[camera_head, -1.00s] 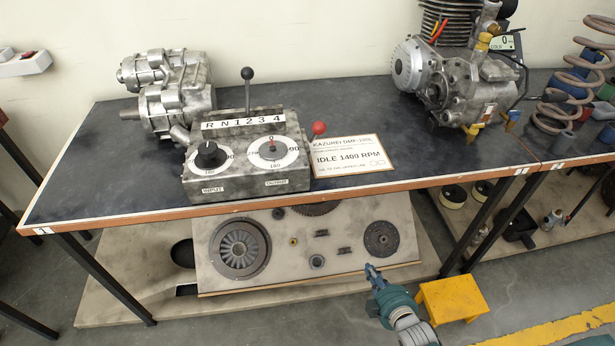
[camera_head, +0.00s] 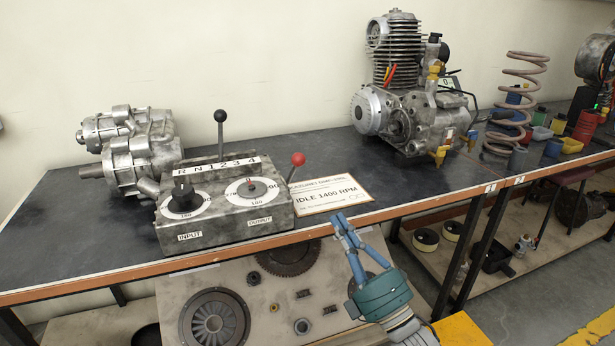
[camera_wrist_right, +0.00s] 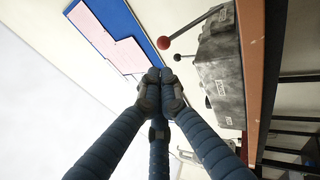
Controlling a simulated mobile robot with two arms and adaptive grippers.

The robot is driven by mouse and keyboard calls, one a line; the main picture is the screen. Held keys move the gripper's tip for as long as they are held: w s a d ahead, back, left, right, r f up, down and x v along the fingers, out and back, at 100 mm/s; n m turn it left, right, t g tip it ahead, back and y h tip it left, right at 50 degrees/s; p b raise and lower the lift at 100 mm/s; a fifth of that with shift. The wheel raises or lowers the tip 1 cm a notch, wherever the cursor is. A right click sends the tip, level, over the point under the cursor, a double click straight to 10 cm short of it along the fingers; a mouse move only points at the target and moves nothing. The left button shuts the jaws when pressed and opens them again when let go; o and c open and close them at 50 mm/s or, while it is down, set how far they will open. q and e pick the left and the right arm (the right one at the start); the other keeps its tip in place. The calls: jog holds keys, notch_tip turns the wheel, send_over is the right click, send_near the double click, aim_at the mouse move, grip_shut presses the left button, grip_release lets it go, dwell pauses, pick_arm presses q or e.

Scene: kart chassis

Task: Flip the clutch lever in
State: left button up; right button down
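The lever with the red ball knob (camera_head: 298,159) stands at the right side of the grey control box (camera_head: 225,222), tilted to the right. I take it for the clutch lever. In the right wrist view its red knob (camera_wrist_right: 163,42) is above the fingertips, with a gap. A black-knobbed lever (camera_head: 220,116) stands upright behind the box's R N 1 2 3 4 strip. My right gripper (camera_head: 340,222) has its blue fingertips by the bench's front edge, right of the box and below the lever. Its fingertips (camera_wrist_right: 160,82) meet with nothing between them. My left gripper is out of view.
A sign reading IDLE 1400 RPM (camera_head: 333,194) lies right of the box. An engine (camera_head: 410,110) and a coil spring (camera_head: 512,105) stand farther right. A metal gearbox (camera_head: 130,145) is behind left. The bench's orange front edge (camera_head: 400,211) runs close to my fingers.

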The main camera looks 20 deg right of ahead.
aim_at(302, 161)
jog(key=x, duration=1.3)
jog(key=shift+w+r, duration=0.2)
jog(key=shift+w, duration=0.2)
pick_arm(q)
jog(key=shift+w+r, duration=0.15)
pick_arm(e)
jog(key=shift+r, duration=0.1)
jog(key=shift+w+r, duration=0.15)
jog(key=w+r+p, duration=0.2)
jog(key=w+r, duration=0.2)
jog(key=shift+w+a+r, duration=0.1)
jog(key=shift+a, duration=0.05)
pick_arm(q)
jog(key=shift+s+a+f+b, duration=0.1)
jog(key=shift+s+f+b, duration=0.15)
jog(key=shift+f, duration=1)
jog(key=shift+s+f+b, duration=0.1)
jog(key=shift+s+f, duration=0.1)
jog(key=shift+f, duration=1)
pick_arm(e)
jog(key=w+r, duration=0.2)
jog(key=w, duration=0.5)
jog(key=shift+r, duration=0.25)
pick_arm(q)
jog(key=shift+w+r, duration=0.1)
pick_arm(e)
jog(key=shift+a, duration=0.1)
